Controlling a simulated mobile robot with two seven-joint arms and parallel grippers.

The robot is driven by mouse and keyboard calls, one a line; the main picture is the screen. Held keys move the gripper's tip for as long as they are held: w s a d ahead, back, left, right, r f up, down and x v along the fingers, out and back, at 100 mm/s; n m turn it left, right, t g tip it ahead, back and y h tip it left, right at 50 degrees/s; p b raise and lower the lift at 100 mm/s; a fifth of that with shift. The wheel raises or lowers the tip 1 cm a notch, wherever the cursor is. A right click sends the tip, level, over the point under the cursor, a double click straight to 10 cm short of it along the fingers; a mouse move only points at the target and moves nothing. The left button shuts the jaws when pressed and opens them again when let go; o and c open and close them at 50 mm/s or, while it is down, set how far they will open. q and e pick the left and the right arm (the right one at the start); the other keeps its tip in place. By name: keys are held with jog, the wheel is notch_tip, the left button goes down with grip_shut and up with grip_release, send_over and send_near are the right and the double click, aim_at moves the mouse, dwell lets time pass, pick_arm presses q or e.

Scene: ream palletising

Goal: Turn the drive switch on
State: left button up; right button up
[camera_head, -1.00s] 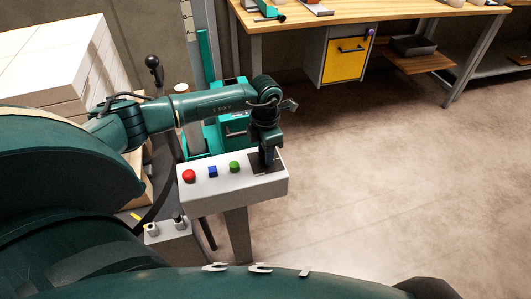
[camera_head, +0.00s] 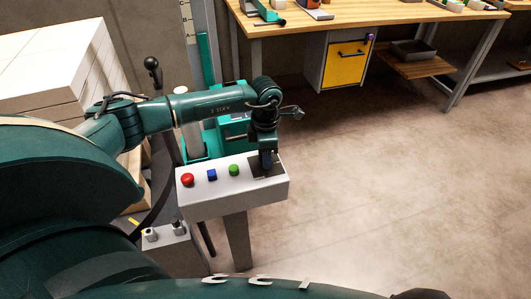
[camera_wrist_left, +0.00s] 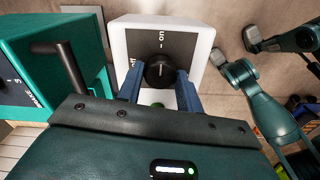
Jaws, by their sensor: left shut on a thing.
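The drive switch is a round black knob (camera_wrist_left: 160,71) on a dark plate marked "on" and "off" in the left wrist view. The plate sits at the right end of a pale control box (camera_head: 232,196). My left gripper (camera_head: 267,163) comes down onto this plate from above. In the left wrist view its two blue fingers (camera_wrist_left: 160,88) are shut on the knob from both sides. The "on" mark is beyond the knob and "off" is to its left. In the head view the gripper hides the knob.
Red (camera_head: 187,180), blue (camera_head: 212,175) and green (camera_head: 233,170) buttons line the box left of the switch. A teal machine (camera_head: 199,146) stands behind it. Stacked white blocks (camera_head: 50,60) are at the left. A workbench (camera_head: 330,33) stands at the back; the floor at right is clear.

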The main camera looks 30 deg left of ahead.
pick_arm(q)
jog(key=o, duration=1)
notch_tip(320, 180, up, 13)
jog(key=shift+r, duration=0.15)
jog(key=shift+p, duration=0.3)
